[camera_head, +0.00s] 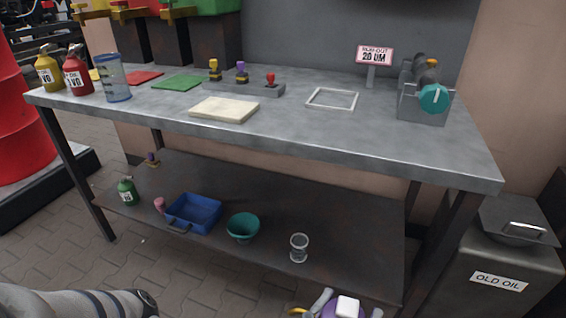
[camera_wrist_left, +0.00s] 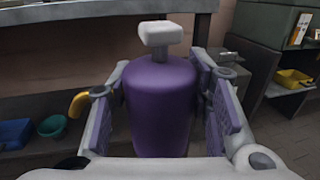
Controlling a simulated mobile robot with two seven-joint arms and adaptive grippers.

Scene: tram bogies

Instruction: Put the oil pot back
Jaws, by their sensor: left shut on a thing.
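A purple pot (camera_wrist_left: 160,105) with a white cap and a yellow spout at its left is upright between the fingers of my left gripper (camera_wrist_left: 163,110) in the left wrist view. In the head view the pot (camera_head: 347,306) shows only in part at the bottom edge, with my left gripper (camera_head: 345,309) around it, in front of the bench's lower shelf. A yellow pot (camera_head: 49,72) and a red pot (camera_head: 78,77) stand at the bench's left end. A small green pot (camera_head: 127,191) is on the lower shelf. My right gripper is not in view.
The bench top (camera_head: 390,148) has coloured mats, a clear jug (camera_head: 116,80), a cream pad (camera_head: 225,109), a knobbed rack (camera_head: 243,87) and a square frame (camera_head: 332,98). The shelf holds a blue tray (camera_head: 193,213), teal funnel (camera_head: 243,227) and glass (camera_head: 299,247). An OLD OIL bin (camera_head: 500,262) stands right.

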